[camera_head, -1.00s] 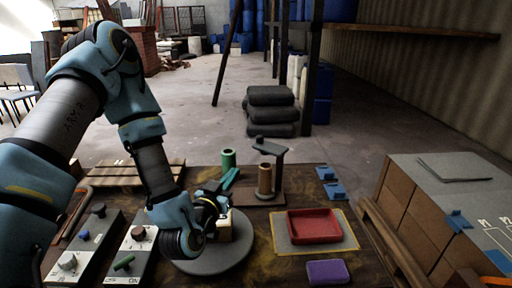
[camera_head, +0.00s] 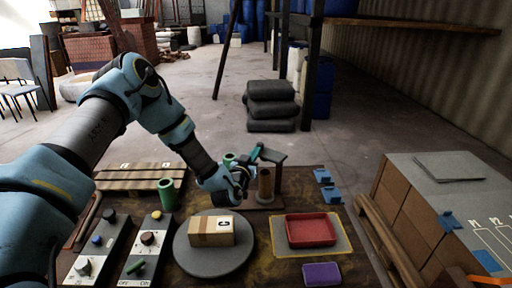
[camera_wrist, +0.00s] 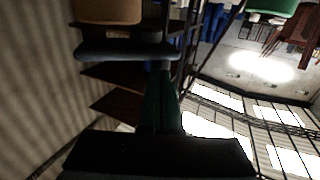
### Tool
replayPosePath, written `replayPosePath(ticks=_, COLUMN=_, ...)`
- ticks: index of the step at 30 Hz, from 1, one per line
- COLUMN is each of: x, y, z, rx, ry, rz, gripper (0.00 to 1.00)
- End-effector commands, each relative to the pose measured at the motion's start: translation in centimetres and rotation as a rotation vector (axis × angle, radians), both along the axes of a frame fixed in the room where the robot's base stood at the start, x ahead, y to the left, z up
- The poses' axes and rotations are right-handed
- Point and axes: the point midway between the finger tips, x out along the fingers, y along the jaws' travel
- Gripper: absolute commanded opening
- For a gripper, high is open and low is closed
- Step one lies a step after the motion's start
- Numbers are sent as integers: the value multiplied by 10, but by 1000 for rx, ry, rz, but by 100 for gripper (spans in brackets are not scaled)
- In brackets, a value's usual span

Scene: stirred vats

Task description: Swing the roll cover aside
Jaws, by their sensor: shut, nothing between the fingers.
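The roll cover (camera_head: 272,155) is a flat grey plate over a brown upright roll (camera_head: 265,186) on a small wooden base. In the wrist view, the cover (camera_wrist: 115,50) is a dark bar with the roll (camera_wrist: 108,10) beyond it. My gripper (camera_head: 256,150) is at the cover's left end, its teal fingers together and empty. In the wrist view, the shut fingers (camera_wrist: 162,75) point at the cover's right end. I cannot tell whether they touch it. The cover still sits over the roll.
A grey round plate (camera_head: 190,265) carries a cardboard box (camera_head: 213,231). A red tray (camera_head: 311,230), a purple block (camera_head: 322,274) and blue clips (camera_head: 322,175) lie right. A green cylinder (camera_head: 168,195) and knob panels stand left; another green cylinder (camera_head: 229,159) is behind my gripper.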

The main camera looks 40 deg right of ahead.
Motion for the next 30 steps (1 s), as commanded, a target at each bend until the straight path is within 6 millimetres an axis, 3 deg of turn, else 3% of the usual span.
replayPosePath(ticks=17, x=5, y=-7, z=-2, rx=-2, ry=-2, rz=-17, gripper=0)
replayPosePath(ticks=30, x=19, y=-24, z=-6, rx=-1, ry=-4, rz=-257, gripper=0)
